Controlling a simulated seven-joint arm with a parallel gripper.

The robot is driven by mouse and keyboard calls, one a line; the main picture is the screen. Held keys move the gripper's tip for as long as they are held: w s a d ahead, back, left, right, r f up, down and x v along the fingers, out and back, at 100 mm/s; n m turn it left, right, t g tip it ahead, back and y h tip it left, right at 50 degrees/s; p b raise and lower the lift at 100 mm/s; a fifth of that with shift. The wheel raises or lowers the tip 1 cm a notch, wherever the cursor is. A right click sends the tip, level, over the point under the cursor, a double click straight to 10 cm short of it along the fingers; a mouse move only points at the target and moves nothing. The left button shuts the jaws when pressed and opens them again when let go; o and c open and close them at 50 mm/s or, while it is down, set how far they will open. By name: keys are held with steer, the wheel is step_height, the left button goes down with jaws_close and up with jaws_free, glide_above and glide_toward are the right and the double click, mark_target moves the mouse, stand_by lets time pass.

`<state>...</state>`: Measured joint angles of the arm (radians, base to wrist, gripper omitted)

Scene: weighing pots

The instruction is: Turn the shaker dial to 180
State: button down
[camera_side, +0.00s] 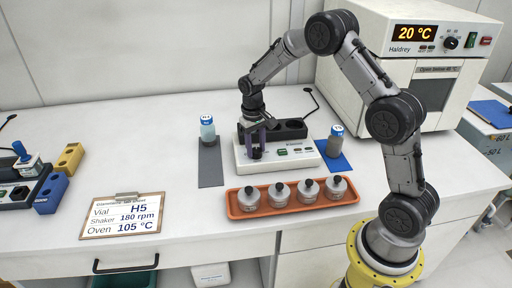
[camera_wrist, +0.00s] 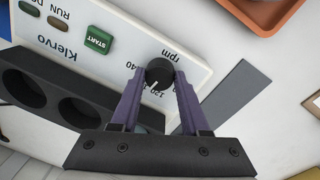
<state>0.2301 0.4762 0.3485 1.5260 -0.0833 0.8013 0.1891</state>
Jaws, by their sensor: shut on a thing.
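The white shaker (camera_side: 300,158) stands mid-bench, with a black block with round wells behind its panel. In the wrist view its panel (camera_wrist: 112,20) shows a green START button (camera_wrist: 98,40) and a black round dial (camera_wrist: 159,72) marked rpm. The dial's white pointer line points toward the gripper's palm, near the printed 120. Other scale numbers are partly hidden by the fingers. My gripper (camera_wrist: 160,76) has its purple fingers on either side of the dial, shut on it.
An orange tray (camera_side: 236,213) with several lidded pots lies in front of the shaker. Capped bottles stand on a grey mat (camera_side: 210,178) at left and a blue mat (camera_side: 343,165) at right. A clipboard (camera_side: 124,216) reads H5, 180 rpm, 105 °C. The oven (camera_side: 420,60) stands behind right.

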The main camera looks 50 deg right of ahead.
steer(key=shift+m, duration=1.1)
steer(key=shift+r, duration=0.1)
steer(key=shift+w, duration=0.1)
steer(key=shift+c, duration=2)
jaws_free()
step_height(320, 180, up, 14)
steer(key=shift+w+a, duration=0.2)
steer(key=shift+a, duration=0.15)
steer(key=shift+a, duration=0.1)
